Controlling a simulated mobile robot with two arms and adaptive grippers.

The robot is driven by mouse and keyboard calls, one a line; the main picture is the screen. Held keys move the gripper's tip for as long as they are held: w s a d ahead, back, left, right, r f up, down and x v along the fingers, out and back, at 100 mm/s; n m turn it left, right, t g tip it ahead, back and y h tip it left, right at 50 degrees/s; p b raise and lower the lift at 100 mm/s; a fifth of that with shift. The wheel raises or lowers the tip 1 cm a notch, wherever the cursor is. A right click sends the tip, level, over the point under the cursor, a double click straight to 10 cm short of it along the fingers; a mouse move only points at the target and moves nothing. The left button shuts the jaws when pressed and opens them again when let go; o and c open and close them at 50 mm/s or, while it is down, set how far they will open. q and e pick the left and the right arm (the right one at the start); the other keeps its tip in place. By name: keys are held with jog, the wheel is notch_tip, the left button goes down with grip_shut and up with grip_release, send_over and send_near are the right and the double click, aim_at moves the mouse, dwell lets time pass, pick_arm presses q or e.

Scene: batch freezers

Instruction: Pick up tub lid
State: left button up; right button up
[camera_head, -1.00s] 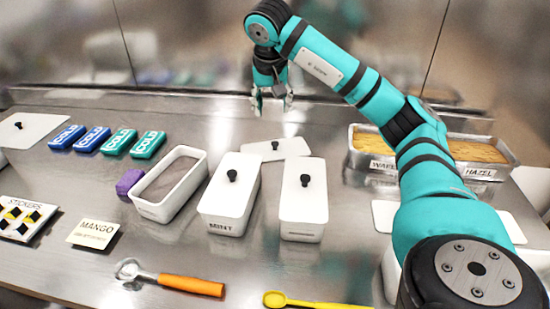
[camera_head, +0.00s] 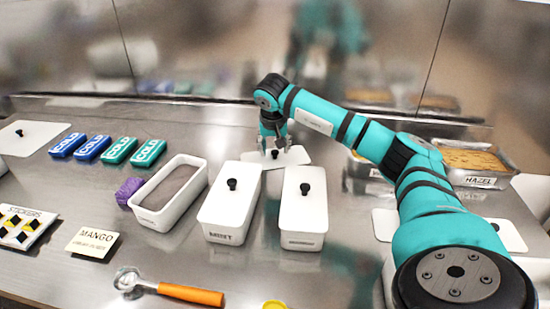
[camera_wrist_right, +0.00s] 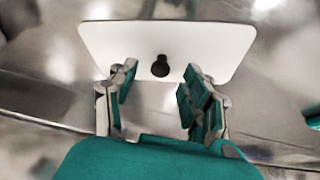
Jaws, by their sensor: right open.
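A white tub lid (camera_head: 296,157) with a black knob lies flat on the steel counter behind the closed tubs. In the right wrist view the lid (camera_wrist_right: 215,45) lies ahead, with its knob (camera_wrist_right: 160,66) between the fingers' lines and a little beyond the tips. My right gripper (camera_head: 274,146) is open and empty, pointing down just over the lid; its spread fingers (camera_wrist_right: 158,92) show in the right wrist view. My left gripper is not in view.
Several blue and green COLD packs (camera_head: 107,150) lie at the left, near another lid (camera_head: 30,137). A purple sponge-like block (camera_head: 127,191) touches or nearly touches the open tub. An orange-handled scoop (camera_head: 190,294) lies in front. Metal pans (camera_head: 482,181) stand at the right.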

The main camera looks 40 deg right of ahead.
jog(key=shift+x, duration=1)
jog(key=shift+r, duration=0.1)
jog(key=shift+c, duration=0.3)
grip_shut()
